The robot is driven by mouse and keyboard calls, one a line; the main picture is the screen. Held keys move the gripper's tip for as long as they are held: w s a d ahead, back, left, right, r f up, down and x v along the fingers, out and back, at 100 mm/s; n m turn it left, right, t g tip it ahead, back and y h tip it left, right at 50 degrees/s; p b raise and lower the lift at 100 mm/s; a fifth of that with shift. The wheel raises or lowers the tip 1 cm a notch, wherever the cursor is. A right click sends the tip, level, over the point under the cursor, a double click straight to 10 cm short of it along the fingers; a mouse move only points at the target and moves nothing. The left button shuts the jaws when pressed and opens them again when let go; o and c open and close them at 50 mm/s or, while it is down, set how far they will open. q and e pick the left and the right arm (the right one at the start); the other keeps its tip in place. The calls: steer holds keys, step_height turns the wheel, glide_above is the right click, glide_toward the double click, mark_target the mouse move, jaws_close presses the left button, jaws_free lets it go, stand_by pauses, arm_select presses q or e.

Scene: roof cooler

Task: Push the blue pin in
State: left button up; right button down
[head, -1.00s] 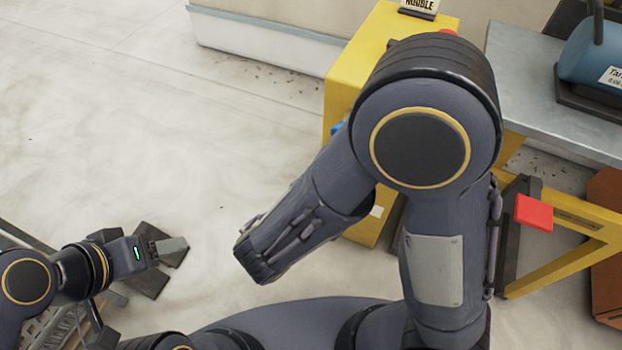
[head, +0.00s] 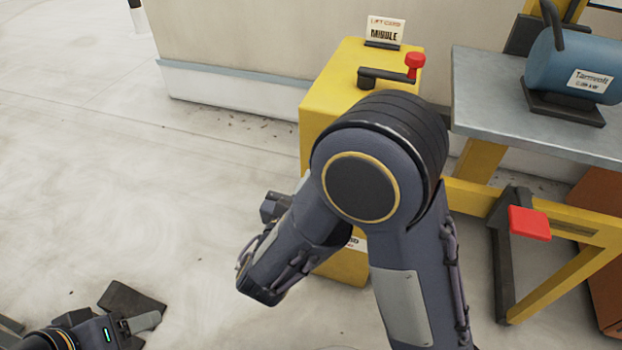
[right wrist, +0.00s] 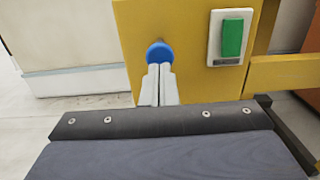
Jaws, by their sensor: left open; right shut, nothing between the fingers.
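The blue pin (right wrist: 159,53) shows its round head on the face of the yellow box (right wrist: 186,60) in the right wrist view. My right gripper (right wrist: 159,72) is shut and empty, its pale fingertips at the lower edge of the pin head. I cannot tell whether they touch it. In the head view the yellow box (head: 318,110) stands behind my right arm, which hides the pin. My left gripper (head: 146,319) is open and empty, low at the left over the floor.
A green switch (right wrist: 233,38) sits right of the pin. A crank with a red knob (head: 415,62) and a sign (head: 385,31) are on the box top. A bench (head: 490,105) carries a blue motor (head: 575,65); a red pedal (head: 529,223) is below. Floor at left is clear.

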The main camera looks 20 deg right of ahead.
steer(key=shift+x, duration=0.9)
steer(key=x, duration=0.3)
steer(key=shift+w+d+p, duration=0.2)
steer(key=shift+w+p, duration=0.1)
steer(key=shift+w, duration=0.05)
steer(key=shift+w+d+r, duration=0.1)
steer(key=shift+d, duration=0.05)
